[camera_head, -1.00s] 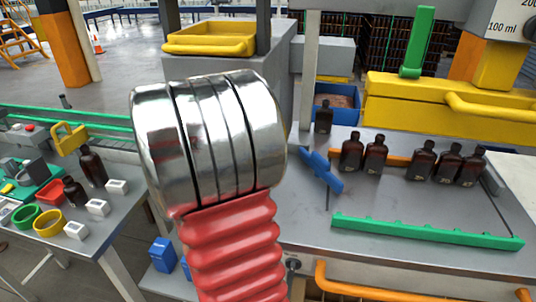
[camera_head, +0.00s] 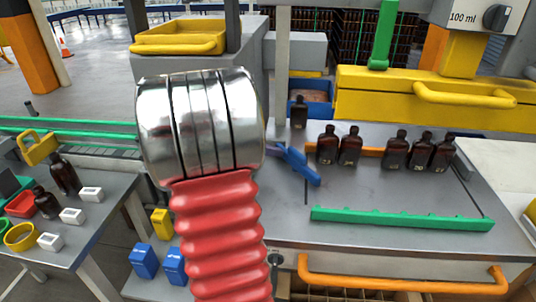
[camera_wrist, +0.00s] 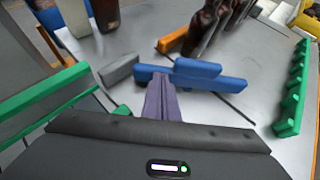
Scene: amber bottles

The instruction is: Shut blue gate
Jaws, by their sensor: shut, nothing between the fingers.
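The blue gate (camera_head: 299,163) is on the grey worktop, left of the bottles, angled across the surface in the head view. In the wrist view the blue gate (camera_wrist: 195,76) lies across, just beyond my fingertips. My gripper (camera_wrist: 160,80) shows as two purple fingers pressed together, with nothing between them. Its tips meet the near side of the gate in the picture; I cannot tell whether they touch it. In the head view only a bit of my gripper (camera_head: 276,149) shows past my arm, beside the gate's left end.
Several amber bottles (camera_head: 350,147) stand right of the gate, with an orange bar (camera_head: 372,151) behind the nearest. A green rail (camera_head: 400,218) runs along the worktop front. A grey block (camera_wrist: 119,71) lies left of my fingers. The worktop between gate and rail is clear.

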